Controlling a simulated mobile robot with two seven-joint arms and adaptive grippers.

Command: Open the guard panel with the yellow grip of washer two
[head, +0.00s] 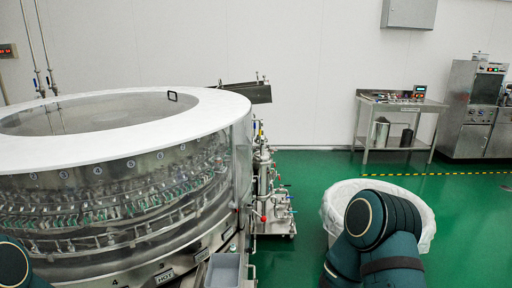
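A large round rotary washer (150,140) with a white top ring fills the left side. Its clear curved guard panels (110,180) show several numbered discs and rows of small parts inside. A small dark handle (173,96) stands on the top ring near the round lid. I cannot make out a yellow grip or which washer is washer two. Dark teal links of my arms show at the lower left and lower right. Neither of my grippers is in view.
Pipes and valves (268,190) stand beside the washer, with a grey bin (224,271) at its front. A white-lined round tub (338,208) is near my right arm. A steel table (400,104) and steel cabinet (470,115) stand behind. Green floor is open between.

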